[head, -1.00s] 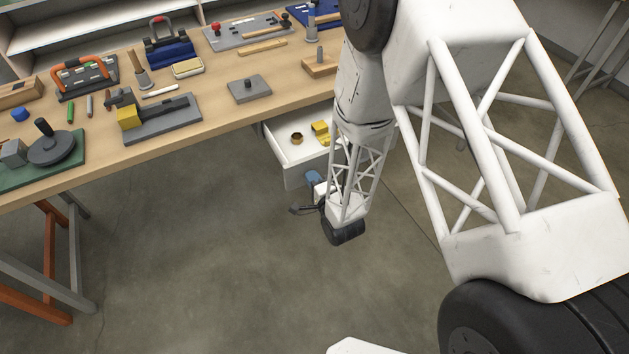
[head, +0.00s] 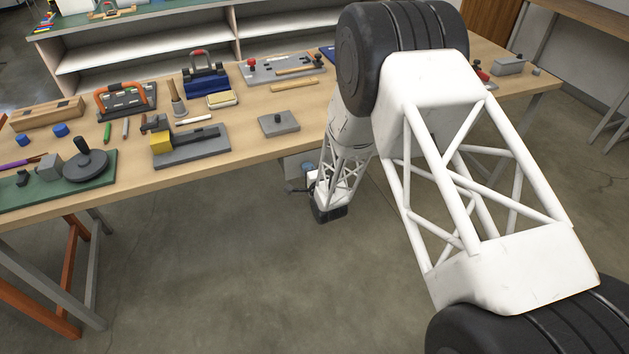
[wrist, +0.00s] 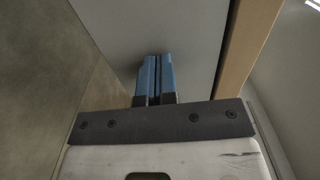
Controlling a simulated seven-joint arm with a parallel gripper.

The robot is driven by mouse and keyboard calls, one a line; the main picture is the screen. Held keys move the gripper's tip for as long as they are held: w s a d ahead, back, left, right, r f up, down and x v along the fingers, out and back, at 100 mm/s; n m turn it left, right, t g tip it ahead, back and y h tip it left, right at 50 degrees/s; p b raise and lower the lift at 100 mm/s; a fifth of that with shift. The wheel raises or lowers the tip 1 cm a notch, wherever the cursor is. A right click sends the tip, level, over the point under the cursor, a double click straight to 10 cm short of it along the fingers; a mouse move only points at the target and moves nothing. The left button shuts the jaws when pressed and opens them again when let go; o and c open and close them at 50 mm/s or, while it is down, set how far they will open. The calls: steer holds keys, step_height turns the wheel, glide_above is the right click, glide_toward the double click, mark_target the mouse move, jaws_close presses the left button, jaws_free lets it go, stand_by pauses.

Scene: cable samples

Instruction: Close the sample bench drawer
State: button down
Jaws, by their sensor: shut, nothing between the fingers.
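The drawer's grey front panel (head: 291,170) shows under the bench's front edge, partly hidden by my arm. No drawer interior shows above it now. It looks shut or nearly shut; a small gap cannot be ruled out. In the wrist view the grey front (wrist: 120,22) fills the top middle. My gripper (wrist: 155,60) has its two blue fingers together and empty, with the tips at or against that front; whether they touch is not certain. In the head view my gripper (head: 308,168) is small and partly hidden beside the drawer front.
The wooden bench top (head: 240,125) runs above the drawer, and its edge (wrist: 250,45) shows in the wrist view. A grey block with a peg (head: 279,124) and a grey fixture with a yellow block (head: 190,146) lie on it. The floor in front is clear.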

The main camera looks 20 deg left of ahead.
steer(key=shift+x, duration=0.9)
steer(key=shift+r, duration=0.1)
steer(key=shift+s+d, duration=0.1)
steer(key=shift+s, duration=0.05)
steer(key=v, duration=1.4)
steer(key=shift+d, duration=0.2)
steer(key=shift+s, duration=0.15)
